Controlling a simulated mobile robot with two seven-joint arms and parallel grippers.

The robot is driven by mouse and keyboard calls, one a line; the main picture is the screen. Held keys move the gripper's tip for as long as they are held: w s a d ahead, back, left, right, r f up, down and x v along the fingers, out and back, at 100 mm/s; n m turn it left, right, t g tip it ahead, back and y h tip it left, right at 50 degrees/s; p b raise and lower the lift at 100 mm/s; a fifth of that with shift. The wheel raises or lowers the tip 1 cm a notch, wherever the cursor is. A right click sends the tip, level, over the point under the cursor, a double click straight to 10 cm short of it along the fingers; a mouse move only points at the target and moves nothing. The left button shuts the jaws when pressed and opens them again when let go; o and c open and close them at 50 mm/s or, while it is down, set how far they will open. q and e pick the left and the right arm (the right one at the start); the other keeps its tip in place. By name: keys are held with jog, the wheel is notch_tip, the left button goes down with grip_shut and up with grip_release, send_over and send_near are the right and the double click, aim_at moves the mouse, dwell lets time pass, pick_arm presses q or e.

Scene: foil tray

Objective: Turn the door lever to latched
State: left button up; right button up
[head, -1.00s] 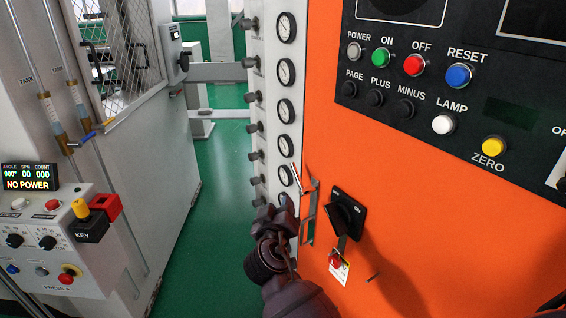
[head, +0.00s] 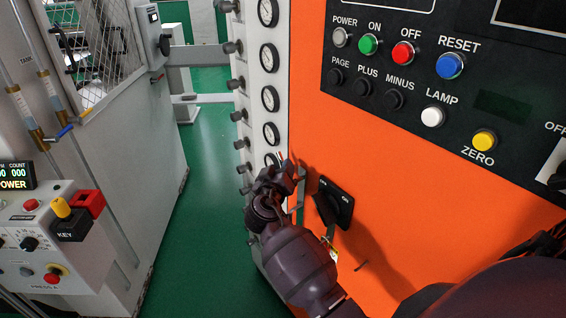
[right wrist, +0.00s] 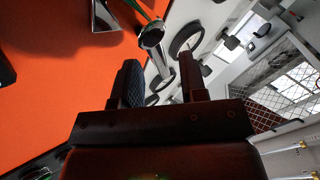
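The door lever (right wrist: 152,38) is a shiny metal handle at the edge of the orange door. In the right wrist view its free end reaches down into the gap between my fingers. My right gripper (right wrist: 162,78) is open, its two fingers apart on either side of the lever's end; I cannot tell whether either touches it. In the head view my right gripper (head: 287,172) is at the left edge of the orange door (head: 400,180) and hides most of the lever. My left gripper is not in view.
A column of gauges (head: 270,98) stands just left of the door. A button panel (head: 430,85) is above. A control box with a key switch (head: 72,225) is at left. The green floor between is clear.

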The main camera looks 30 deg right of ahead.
jog(key=shift+x, duration=1.25)
grip_shut()
